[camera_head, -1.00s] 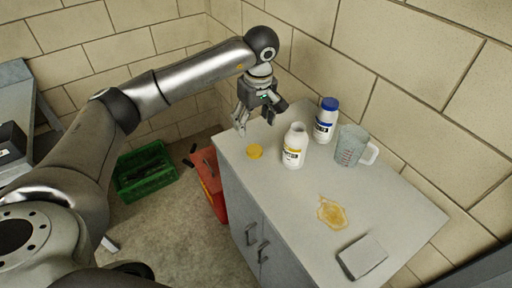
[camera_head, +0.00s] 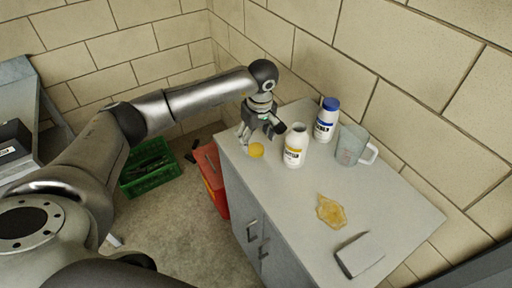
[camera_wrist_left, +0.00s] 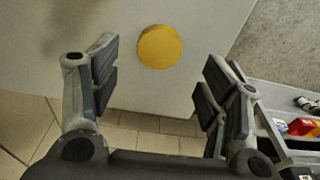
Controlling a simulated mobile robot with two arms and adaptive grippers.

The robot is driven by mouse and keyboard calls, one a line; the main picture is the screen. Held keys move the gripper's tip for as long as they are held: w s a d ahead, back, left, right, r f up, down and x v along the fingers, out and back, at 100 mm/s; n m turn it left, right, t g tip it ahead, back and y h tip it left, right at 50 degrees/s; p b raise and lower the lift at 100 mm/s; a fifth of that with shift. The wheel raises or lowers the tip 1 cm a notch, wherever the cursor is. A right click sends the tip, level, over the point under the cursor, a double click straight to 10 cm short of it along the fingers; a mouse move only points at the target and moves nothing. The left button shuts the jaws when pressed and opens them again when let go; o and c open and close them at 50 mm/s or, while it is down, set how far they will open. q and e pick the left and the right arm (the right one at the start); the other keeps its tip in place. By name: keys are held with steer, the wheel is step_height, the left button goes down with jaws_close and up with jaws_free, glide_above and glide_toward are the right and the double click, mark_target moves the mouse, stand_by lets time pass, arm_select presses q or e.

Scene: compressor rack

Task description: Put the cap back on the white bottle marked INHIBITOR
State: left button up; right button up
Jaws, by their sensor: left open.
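The white bottle with a yellow-banded label (camera_head: 295,147) stands upright and uncapped on the grey cabinet top; its label is too small to read. A yellow cap (camera_head: 256,150) lies flat on the top, left of the bottle near the cabinet's left edge. In the left wrist view the cap (camera_wrist_left: 159,46) sits ahead of and between the fingers, touching neither. My left gripper (camera_head: 258,143) is open and empty, just above and behind the cap. It shows in the left wrist view (camera_wrist_left: 160,85) with its fingers wide apart. My right gripper is not in view.
A white bottle with a blue cap (camera_head: 326,120) and a clear measuring jug (camera_head: 352,145) stand behind to the right. An amber spill (camera_head: 331,211) and a grey block (camera_head: 360,254) lie toward the front. A green crate (camera_head: 150,170) and red box (camera_head: 211,180) are on the floor.

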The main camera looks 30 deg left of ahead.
mark_target(256, 148)
arm_select(q)
step_height(256, 148, down, 4)
steer(key=shift+w+p, duration=0.15)
steer(key=shift+p, duration=0.5)
steer(key=c, duration=0.8)
